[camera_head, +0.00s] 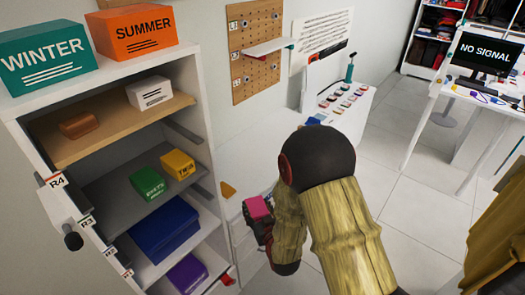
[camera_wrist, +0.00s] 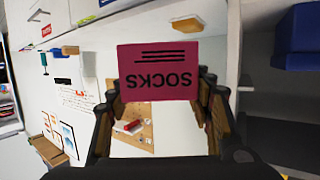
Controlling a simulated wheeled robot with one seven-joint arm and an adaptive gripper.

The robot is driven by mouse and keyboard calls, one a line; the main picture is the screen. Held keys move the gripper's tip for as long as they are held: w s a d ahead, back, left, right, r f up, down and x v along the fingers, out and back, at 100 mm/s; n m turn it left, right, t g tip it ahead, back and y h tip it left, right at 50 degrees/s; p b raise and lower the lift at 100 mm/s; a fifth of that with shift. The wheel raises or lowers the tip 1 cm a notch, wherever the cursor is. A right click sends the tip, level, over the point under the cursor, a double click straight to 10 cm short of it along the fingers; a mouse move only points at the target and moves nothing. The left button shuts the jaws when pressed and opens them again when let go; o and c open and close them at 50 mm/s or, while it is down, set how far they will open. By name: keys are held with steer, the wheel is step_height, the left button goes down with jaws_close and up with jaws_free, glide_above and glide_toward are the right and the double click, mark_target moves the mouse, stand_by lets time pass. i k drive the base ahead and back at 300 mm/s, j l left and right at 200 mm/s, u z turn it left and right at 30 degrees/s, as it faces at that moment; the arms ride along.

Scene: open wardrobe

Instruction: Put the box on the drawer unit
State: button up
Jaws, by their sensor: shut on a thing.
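A magenta box (camera_head: 258,208) is held in my gripper (camera_head: 262,222), beside the open wardrobe's right side. In the wrist view the box (camera_wrist: 157,72) reads SOCKS upside down, and the fingers of my gripper (camera_wrist: 160,95) close on it from both sides. A white unit that looks like the drawer unit (camera_head: 243,240) stands just right of the wardrobe, behind and below the gripper. My arm hides much of it, and I cannot tell whether the box touches it.
The wardrobe (camera_head: 190,55) has a teal WINTER box (camera_head: 45,58) and an orange SUMMER box (camera_head: 133,33) on top. Its shelves hold a white box (camera_head: 149,93), a green box (camera_head: 147,183), a yellow box (camera_head: 177,164) and a blue box (camera_head: 165,229). Open floor (camera_head: 410,215) lies right.

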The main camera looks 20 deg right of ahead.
mark_target(248, 175)
steer(key=i+l, duration=0.15)
steer(key=l, duration=0.15)
steer(key=i+l, duration=0.15)
steer(key=l, duration=0.2)
steer(key=i+l+u, duration=0.1)
steer(key=l, duration=0.2)
steer(key=i+l, duration=0.15)
steer(key=l, duration=0.2)
steer(key=i+l, duration=0.15)
steer(key=l, duration=0.2)
steer(key=i+l+u, duration=0.1)
steer(key=l, duration=0.2)
steer(key=u, duration=0.45)
steer(key=l+u, duration=0.15)
steer(key=u, duration=0.3)
steer(key=l+u, duration=0.1)
steer(key=u, duration=0.4)
steer(key=i+l, duration=0.05)
